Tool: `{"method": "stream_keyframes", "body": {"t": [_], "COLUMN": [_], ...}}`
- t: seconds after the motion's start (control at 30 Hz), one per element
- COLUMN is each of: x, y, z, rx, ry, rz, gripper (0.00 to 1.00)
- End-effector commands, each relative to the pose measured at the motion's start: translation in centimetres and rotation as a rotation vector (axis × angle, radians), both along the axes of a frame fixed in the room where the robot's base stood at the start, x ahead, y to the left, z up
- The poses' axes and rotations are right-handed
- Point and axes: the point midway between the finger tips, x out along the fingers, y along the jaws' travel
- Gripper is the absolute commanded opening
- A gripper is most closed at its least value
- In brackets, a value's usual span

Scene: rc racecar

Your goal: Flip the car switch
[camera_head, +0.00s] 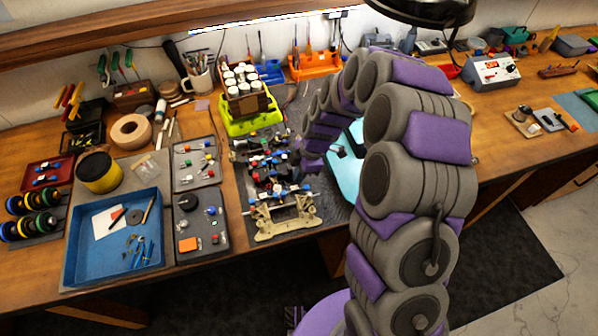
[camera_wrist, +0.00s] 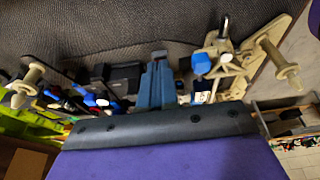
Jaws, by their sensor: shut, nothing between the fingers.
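The car (camera_head: 282,214) is an open chassis with a beige end part, black parts and blue and red pieces. It lies on a dark mat on the workbench in the head view. My gripper (camera_wrist: 158,62) shows in the wrist view as blue-grey fingers close together, empty, over the chassis. Beige car parts (camera_wrist: 284,38) and a blue-capped piece (camera_wrist: 202,63) are to its right, and a black box (camera_wrist: 122,76) is to its left. In the head view my arm hides the fingertips. I cannot pick out the switch, or tell whether the fingers touch anything.
A lime-green tray (camera_head: 238,128) with white bottles stands behind the car. A grey panel with knobs (camera_head: 200,240) and a blue tray (camera_head: 75,250) are to the left. A cyan piece (camera_head: 345,165) lies right of the car. An orange tool holder (camera_head: 315,67) stands at the back.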

Motion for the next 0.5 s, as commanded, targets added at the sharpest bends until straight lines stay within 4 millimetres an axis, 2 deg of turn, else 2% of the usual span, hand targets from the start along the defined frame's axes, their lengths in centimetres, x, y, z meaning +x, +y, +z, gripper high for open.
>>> {"method": "stream_keyframes", "body": {"t": [0.5], "x": [0.13], "y": [-0.04], "z": [-0.3], "rx": [0.039], "ry": [0.011], "rz": [0.0], "gripper": [0.0]}}
